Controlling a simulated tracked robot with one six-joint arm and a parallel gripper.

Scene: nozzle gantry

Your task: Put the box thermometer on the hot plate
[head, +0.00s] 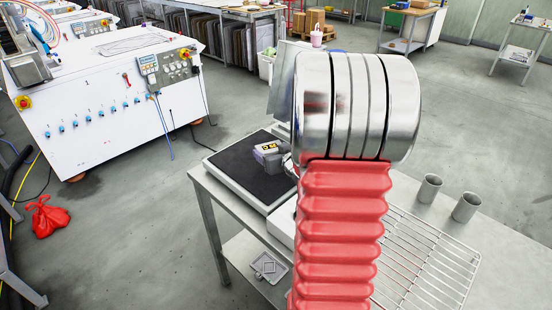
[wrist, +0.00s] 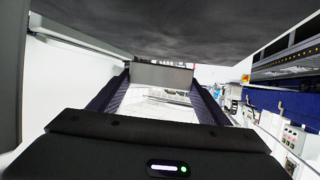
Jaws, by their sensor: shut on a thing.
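The box thermometer (head: 268,150) is a small grey box with a yellow-and-black face. In the head view it appears over the black top of the hot plate (head: 228,165), towards its back right part. My gripper (wrist: 162,92) is shut on the box thermometer, whose plain grey side (wrist: 162,76) shows between the two dark fingers in the wrist view. In the head view my arm hides most of the gripper and the right part of the hot plate. I cannot tell whether the thermometer touches the plate.
The hot plate stands on a metal table (head: 207,187). A wire rack (head: 425,260) and two metal cups (head: 429,188) (head: 466,207) are on the right part. A white machine cabinet (head: 110,110) stands at the left, with a red bag (head: 48,220) on the floor.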

